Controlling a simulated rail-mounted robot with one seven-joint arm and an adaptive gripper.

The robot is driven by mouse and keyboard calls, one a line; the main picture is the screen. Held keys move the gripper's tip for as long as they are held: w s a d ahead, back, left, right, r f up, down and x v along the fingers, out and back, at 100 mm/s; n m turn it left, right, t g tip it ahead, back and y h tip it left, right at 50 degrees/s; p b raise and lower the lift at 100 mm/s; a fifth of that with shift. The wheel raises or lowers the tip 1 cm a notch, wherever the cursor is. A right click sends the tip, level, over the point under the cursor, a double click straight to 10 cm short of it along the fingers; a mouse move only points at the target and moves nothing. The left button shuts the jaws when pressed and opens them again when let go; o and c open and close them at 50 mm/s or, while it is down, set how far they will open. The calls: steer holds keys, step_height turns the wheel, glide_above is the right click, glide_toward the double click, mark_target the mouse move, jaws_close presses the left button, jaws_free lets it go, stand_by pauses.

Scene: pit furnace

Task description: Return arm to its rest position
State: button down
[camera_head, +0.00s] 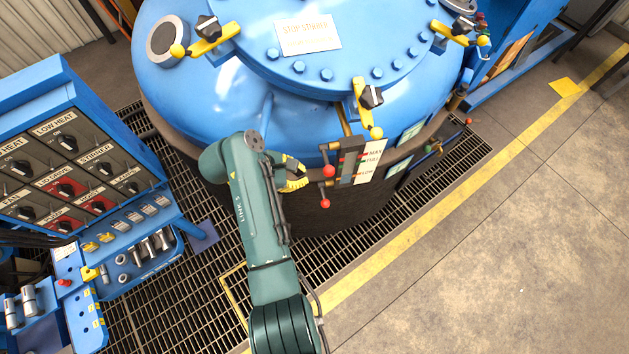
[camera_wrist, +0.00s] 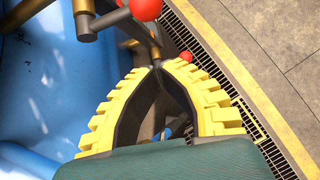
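My gripper (camera_head: 295,175) shows in the head view as a yellow patch at the end of my green arm, mostly hidden behind the arm. It is beside the blue furnace (camera_head: 290,110), left of the valves with red balls. In the wrist view my gripper (camera_wrist: 157,66) has its two yellow ribbed fingers bowed, with the tips together and nothing seen held between them. A red ball (camera_wrist: 146,8) on a brass-coloured valve and a second red ball (camera_wrist: 186,56) lie past the fingertips. I cannot tell from these views whether the fingertips touch the valve pipe.
A level gauge (camera_head: 362,160) with red-ball valves (camera_head: 327,171) stands close right of my gripper. Yellow clamps (camera_head: 210,40) with black knobs sit on the furnace lid. A blue control panel (camera_head: 65,150) stands at left.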

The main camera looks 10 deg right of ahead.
steer(key=shift+w+a+r, duration=0.1)
steer(key=shift+a+r, duration=0.85)
steer(key=shift+r, duration=0.15)
